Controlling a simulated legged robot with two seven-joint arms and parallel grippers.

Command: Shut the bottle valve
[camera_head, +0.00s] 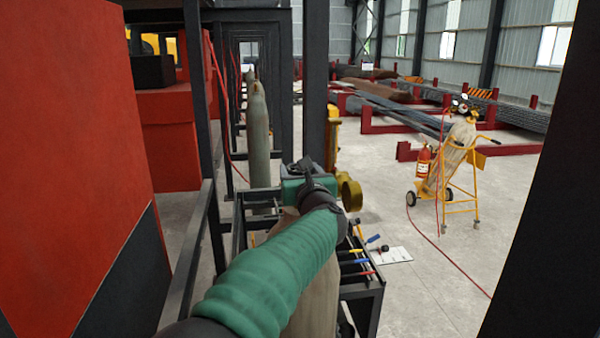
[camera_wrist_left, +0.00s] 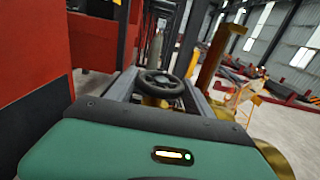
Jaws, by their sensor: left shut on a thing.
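The gas bottle (camera_head: 318,300) is a beige cylinder standing in a dark metal rack, mostly hidden under my green left arm. Brass valve parts (camera_head: 350,194) show just right of my wrist. In the left wrist view a black spoked handwheel (camera_wrist_left: 160,84) sits on a brass body (camera_wrist_left: 153,102), just beyond the green housing of my left gripper. My right gripper is not in view.
A grey bottle (camera_head: 257,135) stands farther back. A red cabinet (camera_head: 70,150) fills the left side, with dark posts close by. Tools and a paper sheet (camera_head: 390,255) lie right of the bottle. A yellow bottle cart (camera_head: 460,185) stands on open floor at right.

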